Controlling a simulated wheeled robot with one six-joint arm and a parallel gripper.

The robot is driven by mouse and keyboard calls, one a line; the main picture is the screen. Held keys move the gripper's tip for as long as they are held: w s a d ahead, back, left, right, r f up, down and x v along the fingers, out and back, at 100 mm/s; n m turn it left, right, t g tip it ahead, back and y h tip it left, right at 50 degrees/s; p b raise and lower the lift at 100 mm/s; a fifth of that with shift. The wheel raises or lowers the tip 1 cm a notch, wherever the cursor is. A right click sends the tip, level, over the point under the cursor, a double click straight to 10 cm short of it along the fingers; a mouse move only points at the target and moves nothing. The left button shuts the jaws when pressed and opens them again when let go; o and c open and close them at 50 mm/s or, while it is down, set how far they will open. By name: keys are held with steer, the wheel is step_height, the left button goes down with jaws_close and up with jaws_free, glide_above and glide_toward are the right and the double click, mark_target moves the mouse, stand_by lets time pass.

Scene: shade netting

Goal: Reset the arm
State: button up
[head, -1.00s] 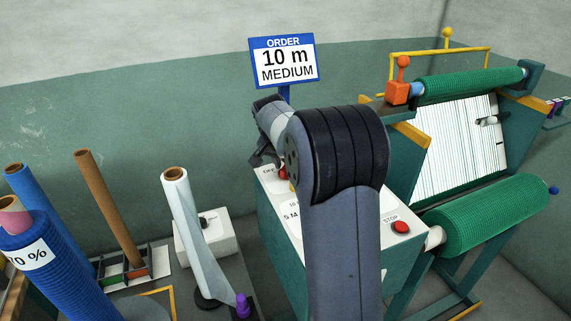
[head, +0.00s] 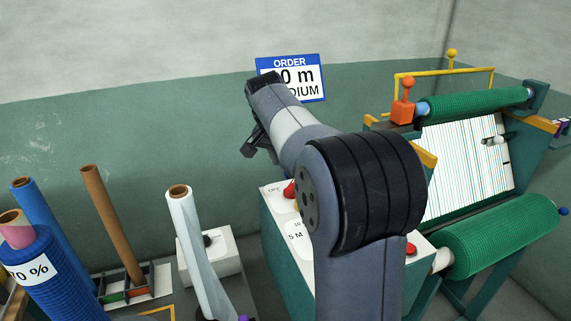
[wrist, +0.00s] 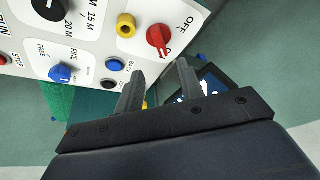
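My gripper (head: 254,147) is raised at the far end of my arm, left of the control box (head: 275,232) and in front of the wall. In the wrist view my gripper (wrist: 158,80) has its two dark fingers apart with nothing between them. My arm hides part of the panel in the head view.
The order sign (head: 312,82) stands behind my forearm, which covers some of its text. The netting machine with green rolls (head: 500,236) is at the right. A white roll (head: 200,250), a brown tube (head: 110,220) and blue rolls (head: 42,275) stand at the left.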

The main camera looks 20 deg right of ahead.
steer(key=shift+f, duration=0.1)
steer(key=x, duration=1)
steer(key=shift+d+f+p, duration=0.1)
steer(key=shift+f+p, duration=0.2)
steer(key=shift+f, duration=0.1)
steer(key=shift+r, duration=0.1)
